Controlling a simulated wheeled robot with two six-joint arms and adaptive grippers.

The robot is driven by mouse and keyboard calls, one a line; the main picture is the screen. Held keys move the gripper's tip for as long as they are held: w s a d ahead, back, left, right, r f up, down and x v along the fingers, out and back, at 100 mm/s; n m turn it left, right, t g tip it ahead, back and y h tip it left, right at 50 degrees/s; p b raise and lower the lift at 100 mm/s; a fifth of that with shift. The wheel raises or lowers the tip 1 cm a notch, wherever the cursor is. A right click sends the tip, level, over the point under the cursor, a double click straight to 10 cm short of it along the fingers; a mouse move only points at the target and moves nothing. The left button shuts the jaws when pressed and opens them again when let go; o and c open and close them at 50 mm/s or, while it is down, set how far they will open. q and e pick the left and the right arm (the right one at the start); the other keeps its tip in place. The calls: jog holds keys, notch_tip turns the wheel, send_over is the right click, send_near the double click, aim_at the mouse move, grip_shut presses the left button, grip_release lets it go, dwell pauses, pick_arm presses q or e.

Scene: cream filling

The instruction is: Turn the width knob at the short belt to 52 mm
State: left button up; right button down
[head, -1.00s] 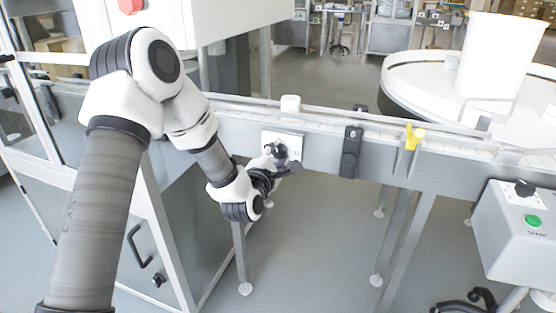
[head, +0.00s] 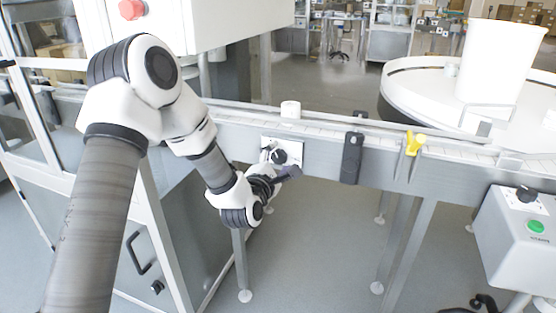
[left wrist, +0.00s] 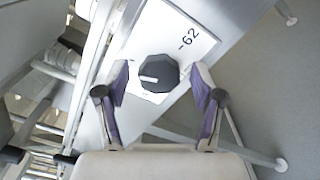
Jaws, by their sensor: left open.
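The width knob (left wrist: 158,74) is black and many-sided with a white pointer mark. It sits on a white scale plate (left wrist: 185,35) where "62" can be read; other marks are hidden or too small. In the head view the knob (head: 279,157) is on the side of the short belt (head: 330,134). My left gripper (left wrist: 160,92) is open, with one purple-padded finger on each side of the knob, apart from it; it also shows in the head view (head: 286,174), just below the knob. My right gripper is not in view.
A black bracket (head: 351,158) and a yellow clamp handle (head: 415,142) are on the belt's side to the right. A white jar (head: 290,109) stands on the belt.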

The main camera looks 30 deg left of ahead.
pick_arm(q)
jog(key=v, duration=0.7)
jog(key=shift+s, duration=0.2)
jog(key=shift+f, duration=0.1)
jog(key=s+d+f+m+g+h, duration=0.1)
jog(key=s+d+f+m+g, duration=0.15)
jog(key=f, duration=0.55)
jog(key=s+d+f+m+g+h, duration=0.1)
jog(key=s+d+f+m+g, duration=0.15)
jog(key=f, duration=0.55)
jog(key=s+d+f+m+g+h, duration=0.1)
jog(key=s+d+f+m+h, duration=0.15)
jog(key=f, duration=0.55)
jog(key=s+d+f+m+g, duration=0.4)
jog(key=s+f+m+g, duration=0.2)
jog(key=s+f, duration=0.45)
jog(key=s+f+m+g, duration=0.3)
jog(key=s+m+g, duration=0.3)
jog(key=s+m, duration=0.65)
notch_tip(320, 180, up, 17)
jog(key=p, duration=1.7)
jog(key=shift+d+t, duration=0.3)
jog(key=shift+d, duration=0.05)
